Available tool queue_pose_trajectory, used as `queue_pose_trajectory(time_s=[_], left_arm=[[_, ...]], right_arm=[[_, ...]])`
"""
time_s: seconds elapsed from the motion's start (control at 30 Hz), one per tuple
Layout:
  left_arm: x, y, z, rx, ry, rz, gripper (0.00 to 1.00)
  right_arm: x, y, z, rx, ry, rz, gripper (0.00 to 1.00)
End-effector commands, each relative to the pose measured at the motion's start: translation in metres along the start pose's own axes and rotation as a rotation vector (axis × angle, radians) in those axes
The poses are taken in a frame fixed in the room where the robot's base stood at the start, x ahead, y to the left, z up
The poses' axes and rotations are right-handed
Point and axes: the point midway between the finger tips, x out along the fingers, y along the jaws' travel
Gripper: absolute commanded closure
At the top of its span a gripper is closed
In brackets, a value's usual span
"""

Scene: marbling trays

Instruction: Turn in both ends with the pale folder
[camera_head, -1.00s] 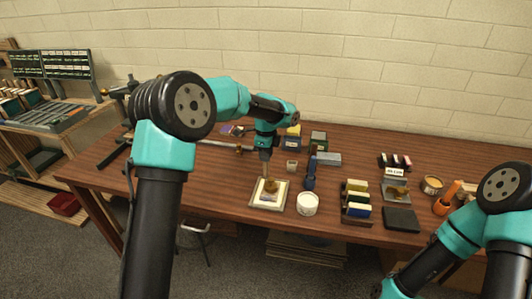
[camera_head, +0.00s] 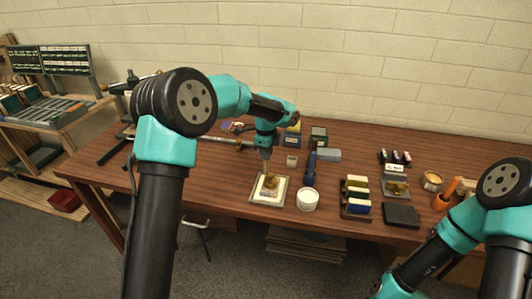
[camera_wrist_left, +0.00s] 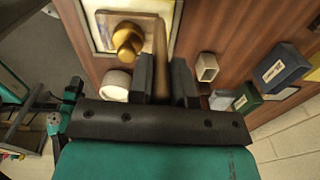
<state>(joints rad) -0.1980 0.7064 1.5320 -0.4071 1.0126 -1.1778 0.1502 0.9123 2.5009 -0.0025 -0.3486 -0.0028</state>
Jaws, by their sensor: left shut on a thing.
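My left gripper (camera_head: 265,170) points down at the back edge of a shallow tray (camera_head: 254,199) on the wooden table. In the left wrist view it is shut on a pale tan strip, the folder (camera_wrist_left: 160,50), whose far end reaches over the tray's edge. The tray (camera_wrist_left: 88,40) holds a cream sheet or block (camera_head: 262,194) with a round brass knob-like piece (camera_wrist_left: 127,38) on it. The brass piece also shows in the head view (camera_head: 270,181). The folder's contact with the sheet cannot be made out. My right gripper is out of view.
A white round tub (camera_head: 307,200) stands right of the tray, a dark blue tool (camera_head: 310,172) behind it. A small beige cup (camera_head: 292,161) is near my left gripper. A rack of coloured blocks (camera_head: 356,198) and a dark slab (camera_head: 401,215) lie farther right.

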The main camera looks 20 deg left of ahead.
Motion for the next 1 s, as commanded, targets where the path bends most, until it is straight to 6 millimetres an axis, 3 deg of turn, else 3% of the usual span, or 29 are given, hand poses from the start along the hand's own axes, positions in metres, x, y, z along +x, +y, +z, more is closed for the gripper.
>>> queue_pose_trajectory(time_s=[1.0], left_arm=[[0.0036,-0.0009,-0.0087,0.0,0.0,0.0,1.0]], right_arm=[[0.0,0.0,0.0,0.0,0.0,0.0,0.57]])
